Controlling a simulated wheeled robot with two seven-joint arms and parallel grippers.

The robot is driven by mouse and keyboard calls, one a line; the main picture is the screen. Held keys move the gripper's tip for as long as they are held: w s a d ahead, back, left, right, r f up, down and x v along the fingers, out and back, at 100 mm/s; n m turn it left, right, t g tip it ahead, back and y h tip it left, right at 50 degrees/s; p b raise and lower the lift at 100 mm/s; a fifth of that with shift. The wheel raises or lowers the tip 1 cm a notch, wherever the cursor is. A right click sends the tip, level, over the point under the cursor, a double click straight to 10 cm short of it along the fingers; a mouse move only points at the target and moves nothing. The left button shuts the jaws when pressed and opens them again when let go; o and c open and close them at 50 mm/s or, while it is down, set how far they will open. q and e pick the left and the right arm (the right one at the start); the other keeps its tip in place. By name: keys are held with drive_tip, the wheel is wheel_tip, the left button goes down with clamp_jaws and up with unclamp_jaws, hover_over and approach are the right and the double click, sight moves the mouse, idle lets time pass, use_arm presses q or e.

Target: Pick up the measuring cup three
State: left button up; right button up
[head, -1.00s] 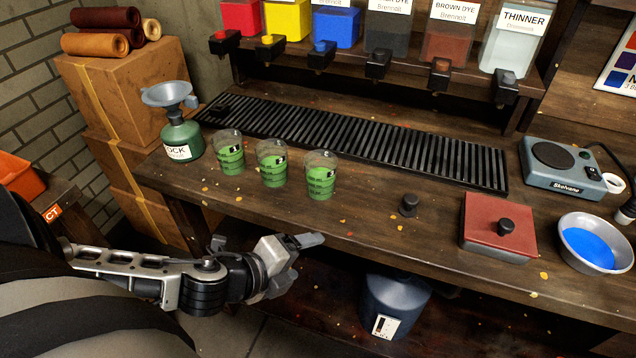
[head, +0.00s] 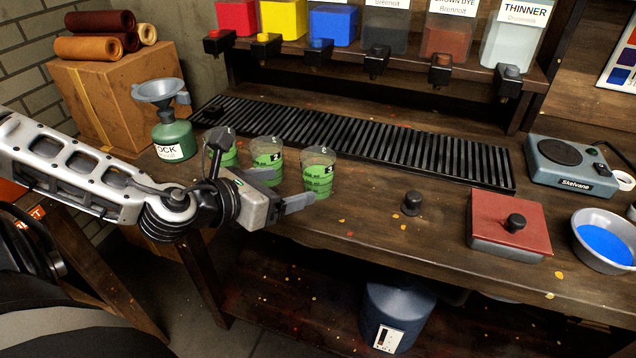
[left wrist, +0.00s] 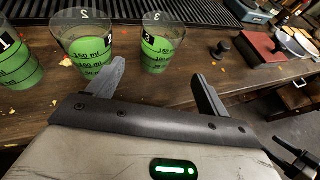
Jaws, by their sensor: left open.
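Measuring cup three (head: 319,172) is a clear cup with green liquid and dark markings, upright on the workbench at the right end of a row of cups. It also shows in the left wrist view (left wrist: 162,44), ahead of the jaws. Cup two (head: 267,158) stands to its left, and cup one (head: 229,152) is partly hidden behind my arm. My left gripper (head: 293,188) is open and empty, low in front of cups two and three. In the left wrist view its fingers (left wrist: 160,85) are spread, apart from cup three. My right gripper is not in view.
A green bottle with a grey funnel (head: 172,138) stands left of the cups. A black slatted grate (head: 370,148) runs behind them. A small black knob (head: 411,203) and a red-lidded box (head: 508,225) lie to the right. The bench's front edge (head: 440,258) is near my gripper.

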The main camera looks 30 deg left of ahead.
sight(307, 178)
use_arm(q)
drive_tip(key=b+x, duration=0.1)
drive_tip(key=x, duration=0.2)
drive_tip(key=shift+w+a+f, duration=0.1)
drive_tip(key=shift+w+f, duration=0.05)
drive_tip(key=shift+w, duration=0.05)
drive_tip(key=shift+w+d+f, duration=0.15)
drive_tip(key=shift+w+d, duration=0.05)
drive_tip(key=shift+w, duration=0.8)
drive_tip(key=x, duration=0.3)
drive_tip(key=shift+w+a, duration=0.15)
drive_tip(key=shift+w, duration=0.05)
drive_tip(key=shift+w+f, duration=0.25)
drive_tip(key=shift+w, duration=0.15)
drive_tip(key=c, duration=1.1)
